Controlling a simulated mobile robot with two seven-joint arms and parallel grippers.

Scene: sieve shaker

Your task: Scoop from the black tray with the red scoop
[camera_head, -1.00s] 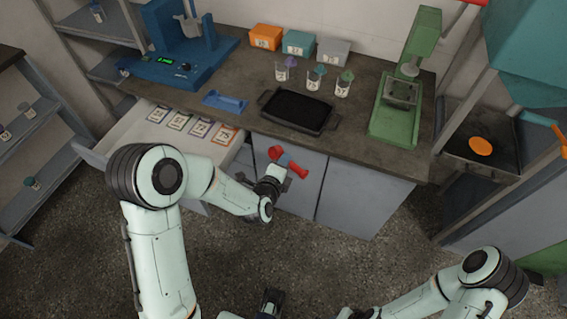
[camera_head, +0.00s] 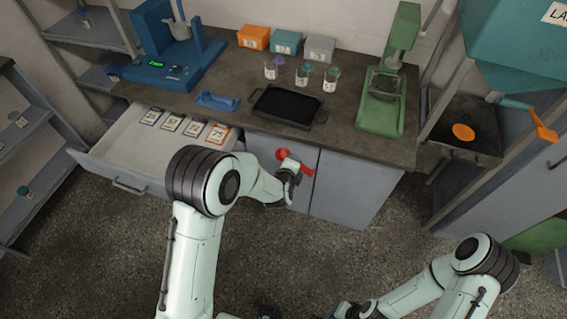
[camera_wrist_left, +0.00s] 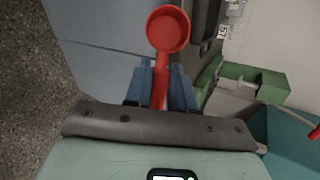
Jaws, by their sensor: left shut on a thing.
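The red scoop (camera_head: 307,170) is in my left gripper (camera_head: 294,171), in front of the cabinet doors and below the counter's front edge. In the left wrist view the round red scoop cup (camera_wrist_left: 168,30) points away from me, and its handle is clamped between the two blue fingers of the gripper (camera_wrist_left: 161,84). The cup looks empty there. The black tray (camera_head: 281,121) lies on the counter, beyond and above the scoop, apart from it, with dark material in it. My right gripper (camera_head: 350,311) is at the bottom edge, partly cut off; its fingers are unclear.
A blue scoop-like holder (camera_head: 217,102) lies left of the tray. Several lidded jars (camera_head: 302,75) stand behind it, and a green press (camera_head: 382,115) stands right. A blue machine (camera_head: 160,70) is at the back left. An open drawer (camera_head: 140,165) with labelled cards juts out left of my left gripper.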

